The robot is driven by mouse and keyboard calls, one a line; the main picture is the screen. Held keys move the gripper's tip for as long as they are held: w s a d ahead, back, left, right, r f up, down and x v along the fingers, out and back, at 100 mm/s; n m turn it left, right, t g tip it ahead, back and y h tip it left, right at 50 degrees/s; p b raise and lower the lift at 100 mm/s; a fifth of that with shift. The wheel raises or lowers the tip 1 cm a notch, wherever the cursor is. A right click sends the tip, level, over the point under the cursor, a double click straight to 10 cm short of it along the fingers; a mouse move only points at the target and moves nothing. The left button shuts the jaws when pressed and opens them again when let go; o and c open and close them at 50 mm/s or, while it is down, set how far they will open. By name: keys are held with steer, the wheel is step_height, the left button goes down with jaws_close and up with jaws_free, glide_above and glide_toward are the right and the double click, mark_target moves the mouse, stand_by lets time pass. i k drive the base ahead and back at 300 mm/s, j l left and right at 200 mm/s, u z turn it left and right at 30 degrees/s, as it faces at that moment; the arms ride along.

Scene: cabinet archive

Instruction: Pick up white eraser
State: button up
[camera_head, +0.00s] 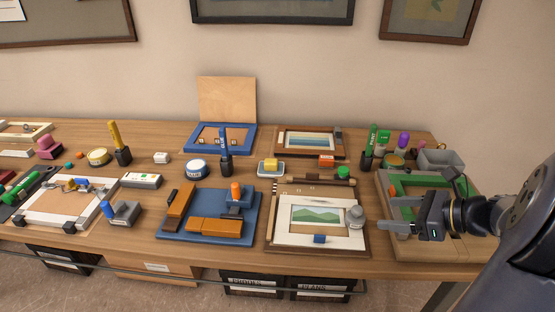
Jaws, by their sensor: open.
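A small white block (161,158), which looks like the white eraser, lies on the wooden table left of the middle, between the yellow marker stand and a blue-and-white round tin. Nothing covers it. A longer white block with a green mark (141,181) lies nearer the front; I cannot tell if it is an eraser too. My gripper (389,229) is at the right end of the table, over the edge of a green-framed tray. It is open and empty, fingers pointing left, far to the right of the white block.
A yellow marker in a dark stand (122,143) is close left of the white block. The blue-and-white tin (196,168) and a blue marker stand (225,150) are to its right. A blue tray (248,235) and a landscape picture board (290,239) lie between it and my gripper.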

mark_target(158, 158)
steer(key=u, duration=1.2)
